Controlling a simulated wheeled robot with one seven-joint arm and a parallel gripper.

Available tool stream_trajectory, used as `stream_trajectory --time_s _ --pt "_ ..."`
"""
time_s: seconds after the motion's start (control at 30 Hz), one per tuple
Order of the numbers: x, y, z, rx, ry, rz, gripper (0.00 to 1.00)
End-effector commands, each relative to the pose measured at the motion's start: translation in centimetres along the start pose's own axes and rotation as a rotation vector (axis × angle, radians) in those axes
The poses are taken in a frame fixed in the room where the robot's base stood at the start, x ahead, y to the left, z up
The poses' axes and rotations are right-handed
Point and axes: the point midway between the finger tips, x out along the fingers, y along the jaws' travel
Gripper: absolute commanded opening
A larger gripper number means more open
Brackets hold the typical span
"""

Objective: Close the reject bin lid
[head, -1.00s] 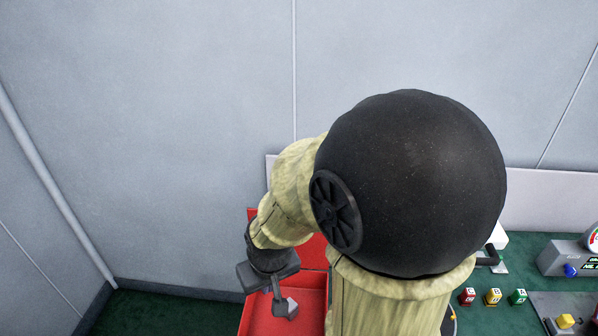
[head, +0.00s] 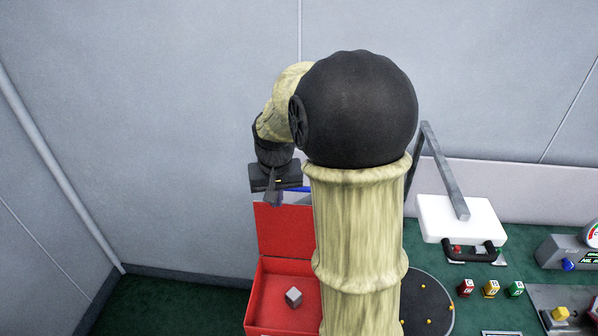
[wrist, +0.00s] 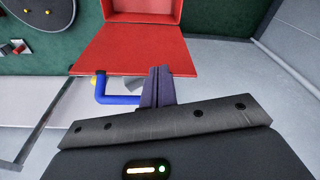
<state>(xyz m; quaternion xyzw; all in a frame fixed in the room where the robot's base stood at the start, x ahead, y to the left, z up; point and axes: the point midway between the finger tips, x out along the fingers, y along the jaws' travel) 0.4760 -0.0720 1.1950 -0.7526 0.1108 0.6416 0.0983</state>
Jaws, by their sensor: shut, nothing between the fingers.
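The red reject bin (head: 266,306) stands at the lower middle of the head view, with a grey cube (head: 293,296) inside. Its red lid (head: 283,230) is open and stands up at the back. In the wrist view the lid (wrist: 120,48) is a broad red panel with part of the bin (wrist: 140,6) beyond it. My gripper (head: 273,199) is at the lid's top edge, its fingers shut and empty. In the wrist view the fingertips (wrist: 160,72) overlap the lid's near edge; I cannot tell whether they touch it. My arm hides the bin's right side.
A blue bent bar (wrist: 118,99) is beside the fingers. Right of my arm are a dark round plate (head: 430,300), a white press-like device (head: 462,218), several small coloured blocks (head: 492,288) and a grey gauge box (head: 568,257). The wall is close behind.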

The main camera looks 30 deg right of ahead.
Motion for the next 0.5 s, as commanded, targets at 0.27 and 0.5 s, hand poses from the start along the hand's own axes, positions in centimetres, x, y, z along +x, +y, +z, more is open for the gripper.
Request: stream_trajectory --time_s 0.27,0.5 --pt "-5.1 5.6 -9.0 0.226 -0.045 0.035 0.00" --pt "-6.3 7.5 -11.0 0.298 -0.061 0.045 0.00"
